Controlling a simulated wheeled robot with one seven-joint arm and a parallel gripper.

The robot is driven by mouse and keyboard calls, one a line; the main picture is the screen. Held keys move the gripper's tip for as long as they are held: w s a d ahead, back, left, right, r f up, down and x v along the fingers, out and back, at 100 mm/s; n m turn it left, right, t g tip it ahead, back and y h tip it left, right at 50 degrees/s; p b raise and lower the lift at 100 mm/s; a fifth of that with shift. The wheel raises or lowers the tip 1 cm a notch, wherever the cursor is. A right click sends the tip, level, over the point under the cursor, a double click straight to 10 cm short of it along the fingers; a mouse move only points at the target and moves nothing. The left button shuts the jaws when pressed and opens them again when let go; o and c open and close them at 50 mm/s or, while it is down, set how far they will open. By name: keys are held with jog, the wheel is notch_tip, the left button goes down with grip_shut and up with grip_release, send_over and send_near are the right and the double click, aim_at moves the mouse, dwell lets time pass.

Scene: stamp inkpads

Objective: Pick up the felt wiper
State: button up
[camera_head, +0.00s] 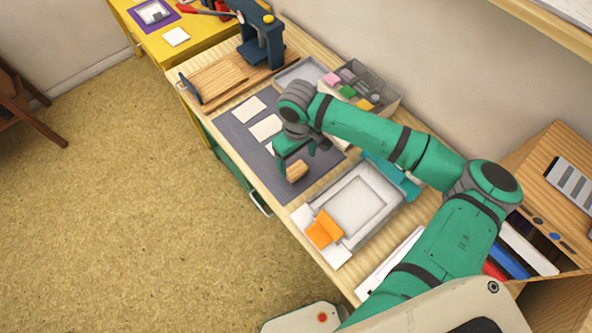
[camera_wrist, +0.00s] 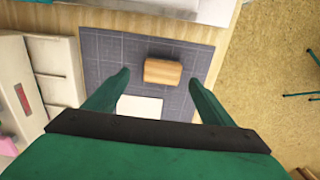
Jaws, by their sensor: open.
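A small wooden block, which looks like the felt wiper (camera_head: 297,171), lies on the dark grey mat (camera_head: 235,128) near the table's front edge. Its underside is hidden. In the wrist view the felt wiper (camera_wrist: 162,71) shows as a light wood block just beyond and between my fingertips, touching neither finger in that picture. My gripper (camera_head: 300,155) is above the mat, close to the block; its open fingers (camera_wrist: 160,80) stand on either side in the wrist view. How high they are above the block is hard to tell.
White cards (camera_head: 249,109) lie on the mat, one under my gripper in the wrist view (camera_wrist: 139,108). A box of coloured pads (camera_head: 378,88) stands behind. A white-grey tray (camera_head: 372,182) with an orange piece (camera_head: 323,230) is at right. A wooden stand (camera_head: 222,82) is at left.

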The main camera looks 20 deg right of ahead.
aim_at(296, 169)
jog(key=shift+a+f, duration=0.15)
jog(key=shift+f, duration=1.35)
jog(key=shift+a+f, duration=0.1)
jog(key=shift+f, duration=1.35)
jog(key=shift+c, duration=0.4)
jog(key=c, duration=1.1)
